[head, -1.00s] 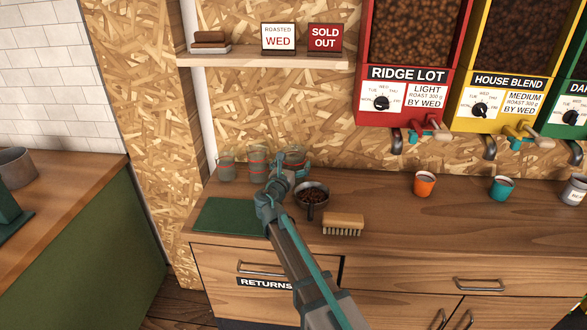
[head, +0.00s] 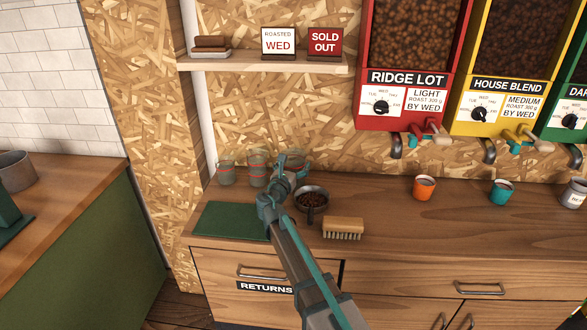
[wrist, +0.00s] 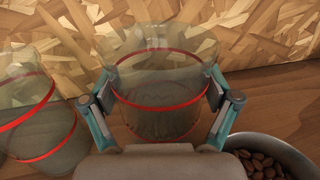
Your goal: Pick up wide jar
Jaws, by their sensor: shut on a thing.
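The wide jar, clear glass with red bands, fills the middle of the wrist view (wrist: 158,118). My gripper (wrist: 161,82) has one finger on each side of it and is shut on its body. In the head view the jar (head: 298,159) is at the right end of a row of jars by the back wall, partly hidden by my gripper (head: 289,163). The jar looks upright; I cannot tell whether its base touches the counter.
Two similar jars (head: 257,170) (head: 225,174) stand to its left, one close beside it in the wrist view (wrist: 38,120). A metal pan of beans (head: 311,199) sits close on the right. A brush (head: 343,226) and green mat (head: 230,221) lie in front.

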